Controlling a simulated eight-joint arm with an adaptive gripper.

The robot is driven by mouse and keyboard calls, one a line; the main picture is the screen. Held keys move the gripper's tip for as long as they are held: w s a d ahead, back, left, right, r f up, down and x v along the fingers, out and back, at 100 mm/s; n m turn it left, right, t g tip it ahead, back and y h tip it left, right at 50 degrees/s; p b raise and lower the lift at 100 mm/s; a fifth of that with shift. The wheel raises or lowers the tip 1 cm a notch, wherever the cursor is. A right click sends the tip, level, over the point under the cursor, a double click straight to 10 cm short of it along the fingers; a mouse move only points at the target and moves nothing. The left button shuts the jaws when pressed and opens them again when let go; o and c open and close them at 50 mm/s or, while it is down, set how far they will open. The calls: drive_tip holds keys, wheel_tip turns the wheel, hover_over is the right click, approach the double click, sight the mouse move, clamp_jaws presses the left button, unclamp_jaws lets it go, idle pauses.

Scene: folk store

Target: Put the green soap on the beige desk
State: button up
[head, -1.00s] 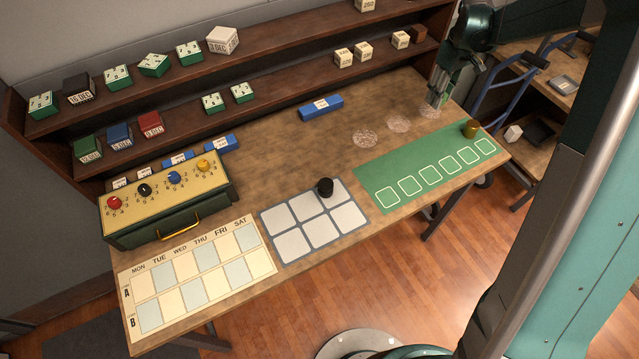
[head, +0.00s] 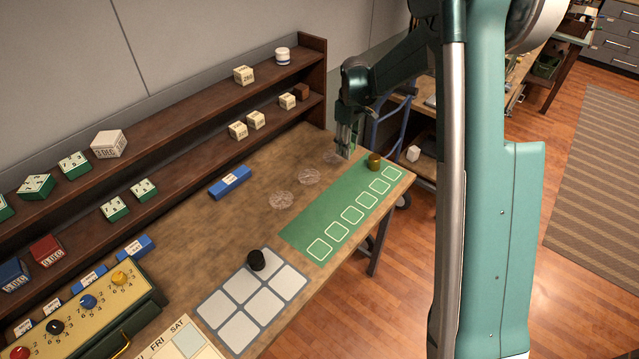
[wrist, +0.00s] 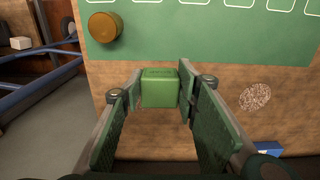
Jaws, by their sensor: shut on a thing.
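The green soap (wrist: 160,92) is a small green block with faint lettering on top, between my fingertips in the wrist view. My gripper (wrist: 160,78) is shut on it, one finger on each side. In the head view my gripper (head: 343,150) points down at the far right end of the tan-brown desk (head: 215,215), near a round patterned mark. The soap cannot be made out there behind the fingers. Whether the soap touches the desk top is unclear.
A brass-coloured cylinder (head: 374,161) stands on the green mat (head: 300,228) close to my gripper. A black knob-like piece (head: 257,260) stands on the grey grid. A blue block (head: 230,182) lies farther left. Shelves with date blocks line the back. A blue-handled cart stands beyond the right end.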

drive_tip(key=shift+f, duration=3)
drive_tip(key=shift+f, duration=1.85)
drive_tip(key=shift+f, duration=0.15)
drive_tip(key=o, duration=0.9)
drive_tip(key=shift+r, duration=6.15)
